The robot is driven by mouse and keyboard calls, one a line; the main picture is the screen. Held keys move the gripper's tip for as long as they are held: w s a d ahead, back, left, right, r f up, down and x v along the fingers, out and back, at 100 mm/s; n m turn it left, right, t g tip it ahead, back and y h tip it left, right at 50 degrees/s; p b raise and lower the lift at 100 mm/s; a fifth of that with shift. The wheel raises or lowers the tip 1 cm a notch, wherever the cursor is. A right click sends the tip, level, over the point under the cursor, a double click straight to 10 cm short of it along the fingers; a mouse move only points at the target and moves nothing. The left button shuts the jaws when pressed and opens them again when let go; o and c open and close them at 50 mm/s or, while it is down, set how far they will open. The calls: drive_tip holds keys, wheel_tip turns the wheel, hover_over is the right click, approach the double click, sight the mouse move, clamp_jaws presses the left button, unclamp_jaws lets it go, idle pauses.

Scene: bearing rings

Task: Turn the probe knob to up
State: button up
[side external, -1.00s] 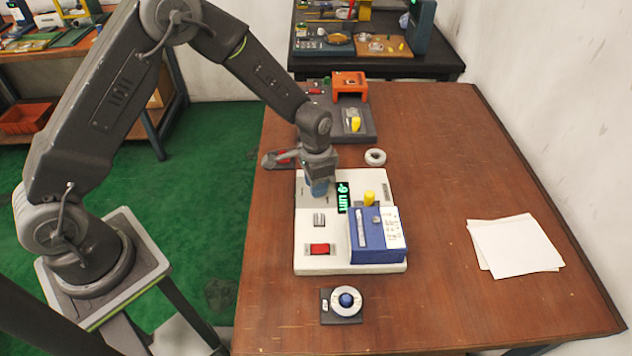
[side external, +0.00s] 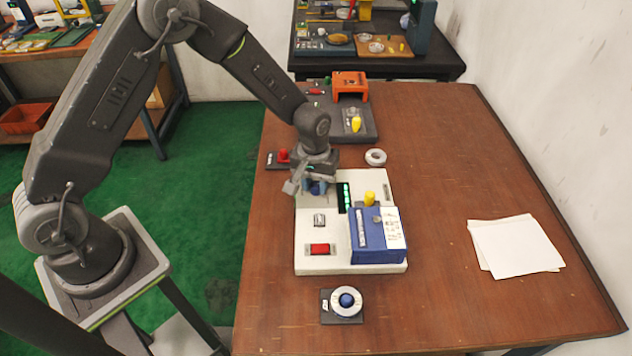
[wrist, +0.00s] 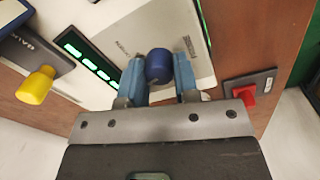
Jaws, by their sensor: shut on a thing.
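The probe knob is a dark blue knob (wrist: 159,66) on the pale panel of the white instrument (side external: 308,262). In the wrist view my gripper (wrist: 160,75) has its two blue fingers on either side of this knob, shut on it. In the side external view my gripper (side external: 318,188) is over the upper left of the instrument and mostly hides the knob.
A red button (side external: 283,155) on a dark plate lies behind the gripper. A white ring (side external: 375,157) lies behind. The table's right side is mostly clear, with white paper (side external: 515,245).

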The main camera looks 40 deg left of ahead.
sight(314, 184)
drive_tip(key=n, duration=0.5)
drive_tip(key=shift+n, duration=0.3)
idle(0.4)
drive_tip(key=o, duration=0.9)
drive_tip(key=r, duration=1.4)
drive_tip(key=shift+s+a, duration=0.15)
drive_tip(key=shift+s, duration=0.1)
